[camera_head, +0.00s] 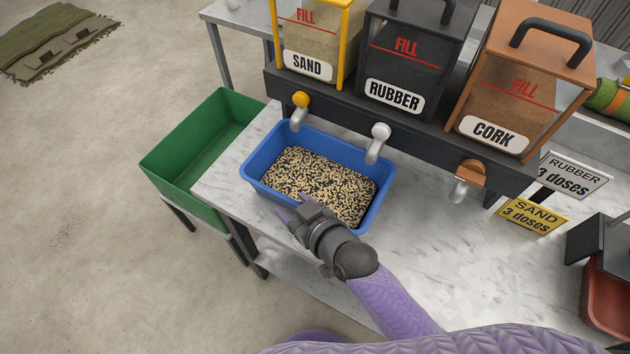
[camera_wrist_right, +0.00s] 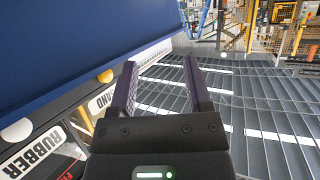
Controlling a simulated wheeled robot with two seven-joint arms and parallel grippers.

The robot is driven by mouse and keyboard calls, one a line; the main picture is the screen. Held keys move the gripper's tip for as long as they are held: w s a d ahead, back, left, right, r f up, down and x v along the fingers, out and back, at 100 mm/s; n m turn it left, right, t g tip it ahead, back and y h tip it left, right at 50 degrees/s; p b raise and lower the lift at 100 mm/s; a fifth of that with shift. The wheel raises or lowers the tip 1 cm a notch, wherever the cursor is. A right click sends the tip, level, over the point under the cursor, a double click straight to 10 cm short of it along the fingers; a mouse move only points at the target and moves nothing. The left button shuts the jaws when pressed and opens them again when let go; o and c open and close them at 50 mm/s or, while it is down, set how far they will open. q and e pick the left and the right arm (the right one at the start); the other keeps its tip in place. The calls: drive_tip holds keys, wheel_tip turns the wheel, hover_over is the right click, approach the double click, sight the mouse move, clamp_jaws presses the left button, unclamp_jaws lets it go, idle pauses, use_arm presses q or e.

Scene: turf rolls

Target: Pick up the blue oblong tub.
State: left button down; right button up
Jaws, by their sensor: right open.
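The blue oblong tub (camera_head: 256,180) stands on the marble-topped bench under the dispenser taps, filled with a mix of tan and black granules (camera_head: 318,185). My right gripper (camera_head: 291,205) is open at the tub's near long side, close to the rim. In the right wrist view the open fingers (camera_wrist_right: 163,80) point away with nothing seen between them. The tub's blue wall (camera_wrist_right: 80,40) fills the upper left there, beside the left finger. Whether a finger touches the tub I cannot tell. My left gripper is not in view.
Sand (camera_head: 308,66), rubber (camera_head: 394,96) and cork (camera_head: 492,133) hoppers stand behind the tub, with taps close above its far rim. A green bin (camera_head: 185,170) stands left of the bench. Two dose signs (camera_head: 533,215) are at right. The bench (camera_head: 440,265) right of my gripper is clear.

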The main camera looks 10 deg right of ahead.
sight(286, 197)
drive_tip(key=x, duration=0.1)
drive_tip(key=b+x, duration=0.1)
drive_tip(key=x, duration=0.1)
drive_tip(key=shift+w+d+f, duration=0.1)
drive_tip(key=shift+w+f, duration=0.25)
drive_tip(key=shift+f, duration=0.1)
drive_tip(key=shift+w+a, duration=0.25)
drive_tip(key=shift+w, duration=0.1)
clamp_jaws()
drive_tip(key=shift+s+f, duration=0.1)
idle(0.5)
